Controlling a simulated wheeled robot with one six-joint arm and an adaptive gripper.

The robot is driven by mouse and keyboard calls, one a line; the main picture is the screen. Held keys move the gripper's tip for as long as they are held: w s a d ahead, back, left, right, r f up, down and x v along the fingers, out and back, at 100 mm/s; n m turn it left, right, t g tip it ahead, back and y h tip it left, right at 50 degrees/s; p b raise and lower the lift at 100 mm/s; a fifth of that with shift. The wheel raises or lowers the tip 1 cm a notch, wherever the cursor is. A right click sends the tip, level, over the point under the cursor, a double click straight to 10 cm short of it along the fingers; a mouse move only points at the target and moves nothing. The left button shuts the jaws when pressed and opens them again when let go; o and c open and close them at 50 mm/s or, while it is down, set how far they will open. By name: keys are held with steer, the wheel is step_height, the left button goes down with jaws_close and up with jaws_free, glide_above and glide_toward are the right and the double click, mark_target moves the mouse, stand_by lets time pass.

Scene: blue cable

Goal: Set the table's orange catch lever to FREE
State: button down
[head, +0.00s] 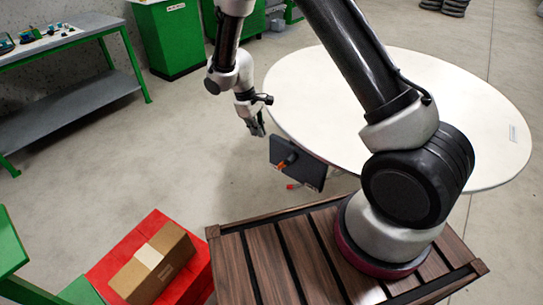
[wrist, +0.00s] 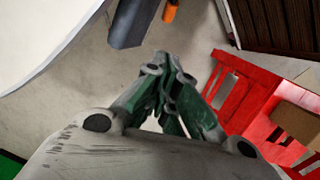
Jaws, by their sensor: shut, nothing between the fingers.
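The round white table (head: 420,75) fills the right of the head view behind my arm; its edge also shows at upper left in the wrist view (wrist: 35,30). A dark plate (head: 308,172) hangs at the table's near left edge, with the orange lever (head: 288,160) on its face. In the wrist view the dark plate (wrist: 128,24) and the orange lever (wrist: 170,12) are at the top, partly cut off. Any FREE marking is too small to read. My gripper (head: 258,130) is shut and empty, left of the plate and apart from it; its fingers (wrist: 168,62) point toward the floor.
A red crate or pallet (head: 115,262) with a cardboard box (head: 150,268) stands on the floor at lower left. A grey workbench (head: 75,35) and green cabinet (head: 172,40) stand at the back left. The floor around my gripper is clear.

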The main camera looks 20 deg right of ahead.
steer(key=shift+f, duration=0.1)
steer(key=shift+s+d+r+x, duration=0.1)
steer(key=shift+s+d+x, duration=0.25)
steer(key=shift+x, duration=1.75)
steer(key=shift+s+d+r+x, duration=0.1)
steer(key=shift+s+d+x, duration=0.25)
steer(key=shift+x, duration=1.75)
steer(key=shift+s+d+r+x, duration=0.1)
steer(key=shift+s+d+x, duration=0.25)
steer(key=shift+x, duration=1.75)
steer(key=shift+f+g+h, duration=0.4)
steer(key=shift+f+g, duration=0.05)
steer(key=shift+g, duration=0.05)
steer(key=f+g+h, duration=0.1)
steer(key=s+d+f+g+h, duration=0.1)
steer(key=g, duration=0.1)
steer(key=s+f+g+h, duration=0.1)
steer(key=g, duration=0.1)
steer(key=shift+d+f+h, duration=0.2)
steer(key=shift+h, duration=0.2)
steer(key=shift+s+d+f+n+g+h, duration=0.2)
steer(key=shift+s+d+f+g+h, duration=0.15)
steer(key=shift+s+d+g+h, duration=0.3)
steer(key=shift+s+d+f+n+g+h, duration=0.2)
steer(key=shift+s+d+f+g+h, duration=0.2)
steer(key=shift+s+g+h, duration=0.35)
